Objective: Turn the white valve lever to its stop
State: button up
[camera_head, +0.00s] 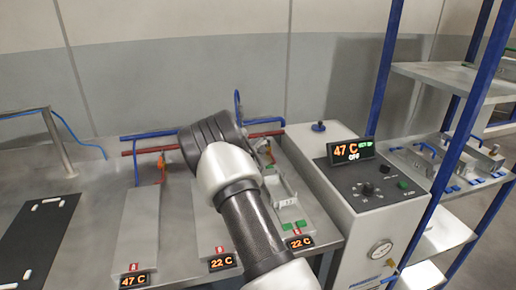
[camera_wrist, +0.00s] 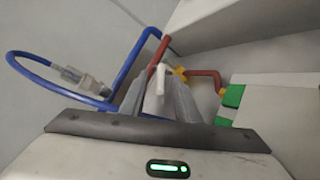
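The white valve lever (camera_wrist: 159,78) stands up in the middle of the wrist view, in front of the red and blue pipes. My gripper (camera_wrist: 158,92) has its two grey fingers apart, one on each side of the lever. I see a gap between them and cannot tell whether either finger touches the lever. In the head view my arm's dark, rounded wrist hides the lever and most of the gripper, near the pipes at the back of the bench.
A blue pipe (camera_wrist: 128,62) and a red pipe (camera_wrist: 205,73) run close around the fingers. A blue hose (camera_wrist: 28,54) loops at left. In the head view, a control box (camera_head: 365,200) reading 47 C stands right of my arm, beside a blue-post shelf (camera_head: 455,78). Plates with temperature displays lie on the bench (camera_head: 95,190).

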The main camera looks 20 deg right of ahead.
jog(key=v, duration=1.7)
jog(key=shift+s+a, duration=0.15)
